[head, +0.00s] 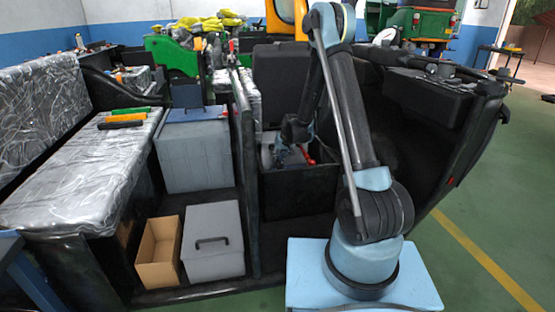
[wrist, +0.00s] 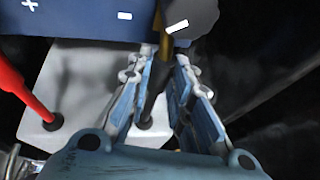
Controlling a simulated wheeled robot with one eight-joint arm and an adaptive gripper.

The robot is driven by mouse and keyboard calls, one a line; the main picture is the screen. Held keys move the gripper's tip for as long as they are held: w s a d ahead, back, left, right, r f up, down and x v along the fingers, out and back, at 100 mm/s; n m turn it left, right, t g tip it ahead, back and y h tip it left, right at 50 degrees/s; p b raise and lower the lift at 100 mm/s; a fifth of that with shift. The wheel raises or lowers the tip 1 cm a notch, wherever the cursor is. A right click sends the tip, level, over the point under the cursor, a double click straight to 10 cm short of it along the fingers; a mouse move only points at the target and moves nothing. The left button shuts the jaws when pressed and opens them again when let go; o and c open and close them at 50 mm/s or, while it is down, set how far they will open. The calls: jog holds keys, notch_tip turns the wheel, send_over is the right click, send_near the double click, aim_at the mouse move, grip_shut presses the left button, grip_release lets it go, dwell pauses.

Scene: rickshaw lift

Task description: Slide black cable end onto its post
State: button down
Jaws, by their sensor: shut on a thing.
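In the wrist view, my gripper (wrist: 162,62) is shut on the black cable (wrist: 154,88), just below its end. The black cable end (wrist: 190,17) is a dark rounded piece with a white minus mark and a brass-coloured part under it. It overlaps the right side of a dark blue battery (wrist: 75,22) with a white plus and a white bar. The post is not visible, and I cannot tell whether the cable end touches it. In the head view, my gripper (head: 294,134) is low over a dark open compartment (head: 293,190), its fingers too small to make out.
A red cable (wrist: 25,88) stands left of my gripper, rising from a pale plate (wrist: 75,75). Dark walls lie close to the right. In the head view, a grey box (head: 212,243) and an open cardboard box (head: 158,252) stand at the left.

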jog(key=c, duration=1.4)
grip_release()
jog(key=shift+s+d, duration=0.1)
jog(key=shift+s, duration=0.05)
jog(key=shift+c, duration=0.2)
jog(key=shift+r, duration=0.1)
jog(key=v, duration=1.1)
jog(key=shift+d+r, duration=0.15)
jog(key=shift+r, duration=0.1)
jog(key=shift+s, duration=0.1)
